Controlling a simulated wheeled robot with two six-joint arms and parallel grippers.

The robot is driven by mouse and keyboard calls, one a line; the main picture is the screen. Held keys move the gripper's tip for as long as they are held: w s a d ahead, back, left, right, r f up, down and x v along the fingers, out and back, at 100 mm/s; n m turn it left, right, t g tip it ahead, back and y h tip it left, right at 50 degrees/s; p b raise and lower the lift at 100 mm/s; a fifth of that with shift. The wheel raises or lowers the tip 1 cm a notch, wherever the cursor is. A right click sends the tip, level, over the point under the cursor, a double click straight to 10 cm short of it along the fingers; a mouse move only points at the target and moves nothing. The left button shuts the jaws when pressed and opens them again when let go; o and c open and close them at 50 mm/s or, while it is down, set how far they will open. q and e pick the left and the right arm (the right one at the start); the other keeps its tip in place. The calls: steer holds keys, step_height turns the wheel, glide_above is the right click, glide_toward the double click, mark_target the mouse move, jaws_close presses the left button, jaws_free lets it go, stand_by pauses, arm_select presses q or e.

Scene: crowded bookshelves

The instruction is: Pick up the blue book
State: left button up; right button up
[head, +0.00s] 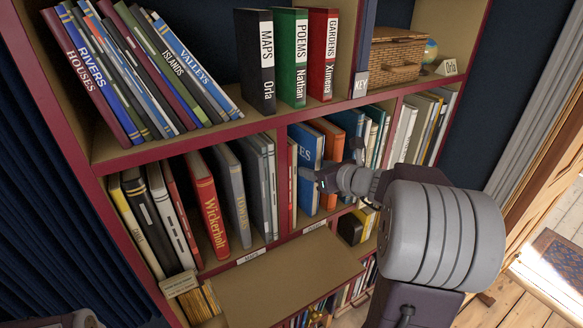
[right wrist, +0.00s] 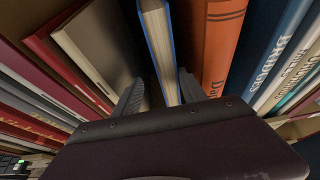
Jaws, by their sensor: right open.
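The blue book (head: 304,142) stands upright in the middle shelf row, right of the divider, its cover partly hidden by my right gripper. In the right wrist view a book with a blue cover edge and cream pages (right wrist: 158,45) lies between the two fingers. My right gripper (head: 322,178) is at this book, and its fingers (right wrist: 160,92) are open, one on each side of it. In the right wrist view a gap shows on the left side of the book; contact on the right side I cannot tell. My left gripper is not in view.
An orange book (right wrist: 213,45) stands close on the right of the blue book. A grey-beige book (right wrist: 98,52) leans on the left. Shelf dividers and the board above bound the compartment. A flat brown panel (head: 285,280) juts out below.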

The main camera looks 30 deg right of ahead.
mark_target(303, 180)
steer(key=x, duration=0.6)
steer(key=shift+a+f, duration=0.2)
steer(key=shift+f, duration=0.05)
steer(key=shift+s+r, duration=0.1)
steer(key=shift+s, duration=0.15)
jaws_close()
stand_by(0.8)
steer(key=shift+w+r, duration=0.1)
steer(key=shift+w, duration=0.05)
